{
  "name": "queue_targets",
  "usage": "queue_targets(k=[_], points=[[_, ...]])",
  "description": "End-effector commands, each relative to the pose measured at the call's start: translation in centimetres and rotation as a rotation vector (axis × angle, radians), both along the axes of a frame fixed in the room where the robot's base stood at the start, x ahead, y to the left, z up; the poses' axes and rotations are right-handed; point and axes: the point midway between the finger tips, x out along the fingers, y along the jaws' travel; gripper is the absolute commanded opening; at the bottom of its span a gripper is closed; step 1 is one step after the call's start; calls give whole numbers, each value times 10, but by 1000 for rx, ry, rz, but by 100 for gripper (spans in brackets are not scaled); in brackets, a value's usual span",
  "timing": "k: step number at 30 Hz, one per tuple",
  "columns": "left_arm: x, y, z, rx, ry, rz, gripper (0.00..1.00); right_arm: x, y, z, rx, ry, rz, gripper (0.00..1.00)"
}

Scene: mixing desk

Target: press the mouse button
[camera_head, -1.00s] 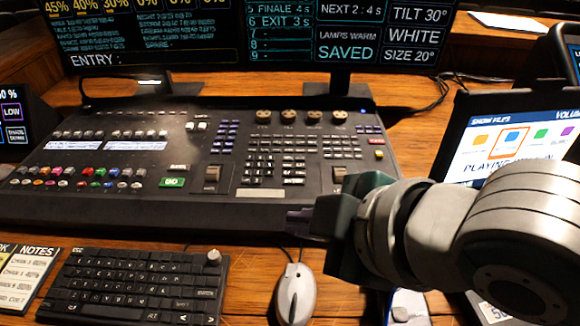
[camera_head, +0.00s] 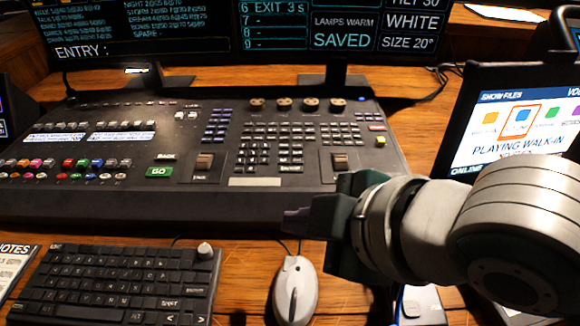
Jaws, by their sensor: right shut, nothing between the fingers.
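The grey computer mouse (camera_head: 296,290) lies on the wooden desk at the bottom middle, right of the keyboard. Its cable runs up toward the console, and a dark strip shows along its top. My right gripper (camera_head: 297,221) comes in from the right. Its dark fingers are shut and empty, pointing left. In the picture they appear just above the far end of the mouse, in front of the console's front edge. The mouse appears untouched; the exact height gap is hard to judge. My left gripper is not in view.
A black keyboard (camera_head: 115,285) lies left of the mouse. The large mixing console (camera_head: 230,205) stands behind, with monitors (camera_head: 350,35) at the back. A tilted tablet screen (camera_head: 505,125) stands at the right. Bare wood shows around the mouse.

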Motion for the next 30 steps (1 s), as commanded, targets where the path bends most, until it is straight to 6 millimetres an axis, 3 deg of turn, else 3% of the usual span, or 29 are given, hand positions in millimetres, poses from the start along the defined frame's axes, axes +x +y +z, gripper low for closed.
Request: queue_targets(k=[1,9,16,30], points=[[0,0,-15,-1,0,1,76,0,0,-14,1,0,1,0],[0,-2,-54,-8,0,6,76,0,0,-48,1,1,0,0],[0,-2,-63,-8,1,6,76,0,0,-64,1,0,-1,0],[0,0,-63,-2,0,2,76,0,0,-64,1,0,1,0]])
